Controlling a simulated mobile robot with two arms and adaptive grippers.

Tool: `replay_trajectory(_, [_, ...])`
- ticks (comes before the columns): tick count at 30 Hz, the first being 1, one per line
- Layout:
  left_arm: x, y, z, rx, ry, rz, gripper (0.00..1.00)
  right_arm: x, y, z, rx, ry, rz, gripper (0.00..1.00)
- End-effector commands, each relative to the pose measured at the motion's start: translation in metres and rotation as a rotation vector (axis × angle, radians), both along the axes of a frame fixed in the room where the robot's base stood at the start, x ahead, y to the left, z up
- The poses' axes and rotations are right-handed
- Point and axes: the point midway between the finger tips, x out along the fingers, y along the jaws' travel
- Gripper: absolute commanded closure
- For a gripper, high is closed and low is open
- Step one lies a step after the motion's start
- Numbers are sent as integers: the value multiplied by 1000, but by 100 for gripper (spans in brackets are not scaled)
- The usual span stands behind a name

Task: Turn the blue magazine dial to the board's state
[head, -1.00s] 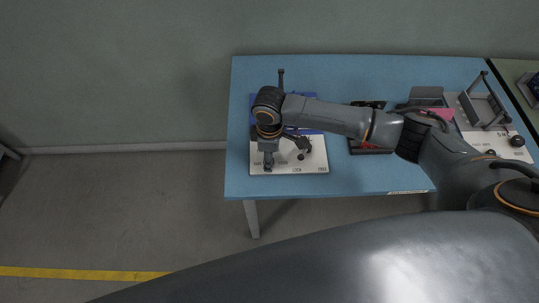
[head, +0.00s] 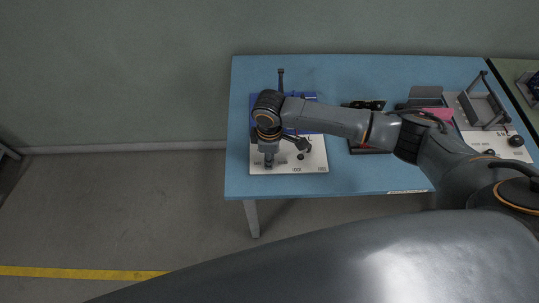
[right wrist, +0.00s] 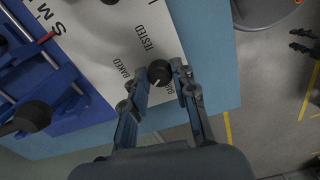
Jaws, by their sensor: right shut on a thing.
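The blue magazine (head: 300,98) stands at the left of the table, with a white lettered panel (head: 312,160) in front. My right gripper (right wrist: 165,76) points down at the panel's near left part. Its two fingers are shut on the black round dial (right wrist: 158,74), one on each side. A white mark on the dial points down and left in the right wrist view.
A dark lever knob (right wrist: 32,116) and blue rails stand beside the panel. To the right on the blue table (head: 345,70) are a pink item (head: 441,114) and a grey fixture (head: 487,108). Finger-like dark parts show at the right wrist view's right edge, perhaps my left gripper.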

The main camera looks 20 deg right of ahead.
Motion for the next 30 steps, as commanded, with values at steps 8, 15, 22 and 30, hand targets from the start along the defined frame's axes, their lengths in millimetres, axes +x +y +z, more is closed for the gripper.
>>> replay_trajectory(8, [0, 0, 15, 0, 0, 0, 57, 0, 1, 3, 2, 2, 154, 100])
replay_trajectory(15, [0, 0, 27, 0, 0, -1, 57, 0, 0, 3, 0, 1, 373, 100])
replay_trajectory(22, [0, 0, 36, 0, 0, -1, 57, 0, 1, 2, 1, 0, 591, 100])
replay_trajectory(30, [0, 0, 41, 0, 0, -1, 57, 1, 1, 1, 2, 0, 815, 100])
